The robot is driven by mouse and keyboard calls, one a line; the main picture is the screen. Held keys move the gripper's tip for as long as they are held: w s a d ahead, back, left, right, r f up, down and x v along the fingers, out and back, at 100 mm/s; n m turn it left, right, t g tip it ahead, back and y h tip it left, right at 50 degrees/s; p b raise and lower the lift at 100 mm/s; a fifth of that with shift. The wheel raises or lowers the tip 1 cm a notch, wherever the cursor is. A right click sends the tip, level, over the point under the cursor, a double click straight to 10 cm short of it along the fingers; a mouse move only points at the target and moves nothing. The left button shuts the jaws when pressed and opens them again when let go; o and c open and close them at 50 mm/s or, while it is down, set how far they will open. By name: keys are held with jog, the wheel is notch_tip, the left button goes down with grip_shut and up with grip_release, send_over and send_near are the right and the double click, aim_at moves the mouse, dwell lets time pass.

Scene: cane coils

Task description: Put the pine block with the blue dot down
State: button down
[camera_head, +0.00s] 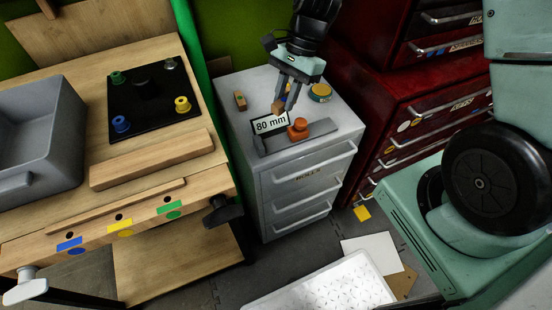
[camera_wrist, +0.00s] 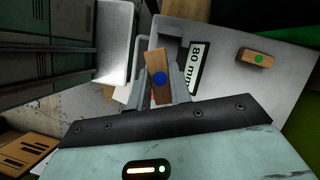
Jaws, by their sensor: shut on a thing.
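The pine block with the blue dot (camera_wrist: 158,89) is between the two fingers of my gripper (camera_wrist: 162,92) in the wrist view, its dot facing the camera. In the head view my gripper (camera_head: 287,98) is over the top of the grey drawer cabinet (camera_head: 342,112), and the block (camera_head: 278,106) shows small at its fingertips. The gripper is shut on the block. I cannot tell whether the block touches the cabinet top. Another pine block, with a green dot (camera_wrist: 259,57), lies on the cabinet top; it shows in the head view at the back left (camera_head: 240,100).
A wooden bench (camera_head: 70,240) stands left; a red tool chest (camera_head: 400,90) stands right.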

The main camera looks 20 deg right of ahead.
aim_at(280, 103)
jog(key=a+f+m+t+b, duration=0.1)
jog(key=m+b, duration=0.1)
jog(key=s+a+f+m+b, duration=0.1)
jog(key=m, duration=0.1)
jog(key=shift+a+t+b, duration=0.15)
jog(key=shift+t+b, duration=0.2)
jog(key=shift+t, duration=0.05)
jog(key=shift+m, duration=0.3)
jog(key=shift+f+b, duration=1.25)
jog(key=shift+f, duration=3.5)
jog(key=shift+f, duration=0.1)
jog(key=c, duration=1.3)
grip_release()
jog(key=shift+o, duration=0.2)
